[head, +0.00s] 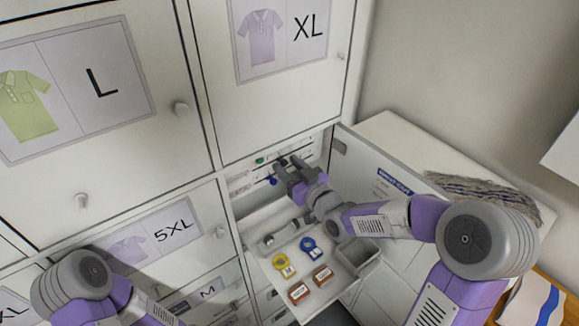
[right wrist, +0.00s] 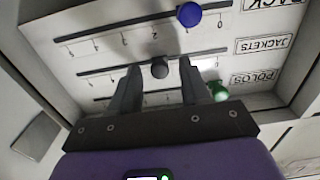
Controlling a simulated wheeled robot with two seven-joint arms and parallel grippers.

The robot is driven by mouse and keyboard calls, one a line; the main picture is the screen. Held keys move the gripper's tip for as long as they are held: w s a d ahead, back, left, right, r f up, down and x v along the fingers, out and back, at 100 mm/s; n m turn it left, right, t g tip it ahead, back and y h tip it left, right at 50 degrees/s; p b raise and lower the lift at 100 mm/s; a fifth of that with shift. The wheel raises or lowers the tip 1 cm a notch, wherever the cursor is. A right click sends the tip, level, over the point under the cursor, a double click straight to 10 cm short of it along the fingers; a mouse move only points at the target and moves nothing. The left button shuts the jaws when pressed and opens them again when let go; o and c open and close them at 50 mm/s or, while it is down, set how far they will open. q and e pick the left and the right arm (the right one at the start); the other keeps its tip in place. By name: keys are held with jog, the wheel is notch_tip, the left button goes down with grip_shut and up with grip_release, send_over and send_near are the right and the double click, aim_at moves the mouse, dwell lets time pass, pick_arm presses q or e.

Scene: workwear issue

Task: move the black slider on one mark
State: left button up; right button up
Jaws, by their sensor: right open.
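The black slider (right wrist: 160,68) is a round knob on the middle slotted rail of a white panel, in the right wrist view. My right gripper (right wrist: 159,72) is open, with one finger on each side of the black slider and a gap to each. In the head view my right gripper (head: 287,165) reaches into the open compartment at the panel, and it hides that part of the rails. The number marks beside the black slider are partly hidden by the fingers, so its exact mark cannot be told. My left gripper is out of view.
A blue slider (right wrist: 189,14) and a green slider (right wrist: 218,90) sit on the neighbouring rails, the green one close to a finger. Below the panel, a pulled-out tray (head: 262,247) holds yellow, blue and red-brown tags. An open door (head: 385,185) stands right of the compartment.

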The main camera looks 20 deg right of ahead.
grip_shut()
jog(key=shift+w+d+b, duration=0.25)
jog(key=shift+w+d, duration=0.05)
jog(key=shift+d, duration=0.6)
jog(key=shift+w+d+b, duration=0.25)
jog(key=shift+w+d, duration=0.05)
jog(key=shift+d, duration=0.6)
grip_release()
jog(key=shift+a, duration=0.1)
jog(key=b+v, duration=0.1)
jog(key=v, duration=0.6)
jog(key=shift+s, duration=0.3)
